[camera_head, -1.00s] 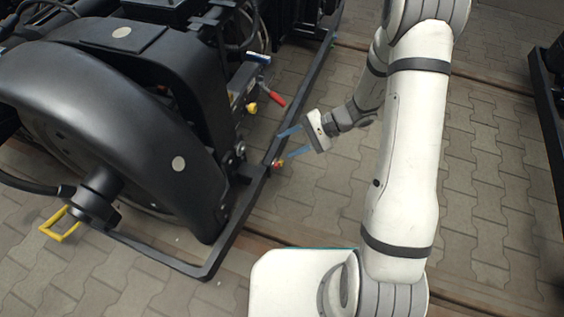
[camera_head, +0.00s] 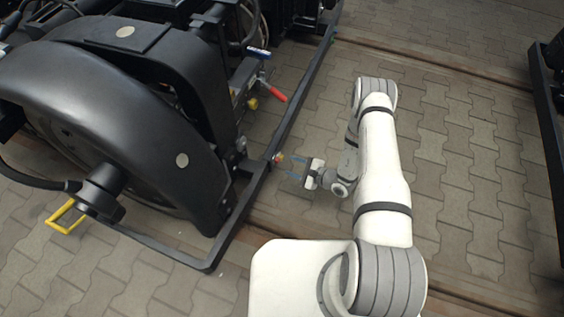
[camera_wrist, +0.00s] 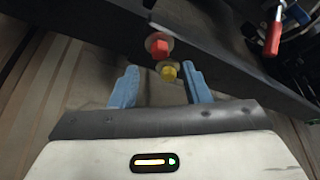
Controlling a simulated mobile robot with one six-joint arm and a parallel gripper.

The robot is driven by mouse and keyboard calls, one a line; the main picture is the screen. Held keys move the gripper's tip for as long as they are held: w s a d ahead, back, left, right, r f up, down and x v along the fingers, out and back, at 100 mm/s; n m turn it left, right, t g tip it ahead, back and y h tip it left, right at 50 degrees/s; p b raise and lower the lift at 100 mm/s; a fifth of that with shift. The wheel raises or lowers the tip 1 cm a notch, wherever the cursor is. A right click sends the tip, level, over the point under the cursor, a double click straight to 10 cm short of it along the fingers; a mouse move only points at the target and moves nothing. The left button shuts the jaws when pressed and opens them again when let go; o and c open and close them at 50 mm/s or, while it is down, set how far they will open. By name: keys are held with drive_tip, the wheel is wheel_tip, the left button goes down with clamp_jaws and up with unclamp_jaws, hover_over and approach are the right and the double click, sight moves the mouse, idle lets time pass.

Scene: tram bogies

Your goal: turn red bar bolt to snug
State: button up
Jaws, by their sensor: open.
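The red bar bolt (camera_wrist: 161,47) sits on the side of the black frame bar (camera_wrist: 205,50) in the wrist view, with a pale washer around its base. A yellow piece (camera_wrist: 168,70) shows just below it, nearer my gripper. In the head view the red bolt (camera_head: 278,157) is small on the bar's outer side. My gripper (camera_wrist: 155,85) is open, its two blue fingers pointing at the bar. The yellow piece lies between the fingertip lines, nearer the right finger, and the red bolt lies beyond them. I see no contact with either. My gripper also shows in the head view (camera_head: 293,168).
A red-handled lever (camera_head: 276,96) and a yellow knob (camera_head: 252,103) stand on the bogie farther up the bar. The large black wheel cover (camera_head: 110,130) fills the left. Paved floor (camera_head: 460,150) right of my arm is clear up to another black frame (camera_head: 551,130).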

sight(276, 160)
drive_tip(key=b+x, duration=0.1)
drive_tip(key=x, duration=0.5)
drive_tip(key=shift+b, duration=0.35)
drive_tip(key=shift+c, duration=0.3)
clamp_jaws()
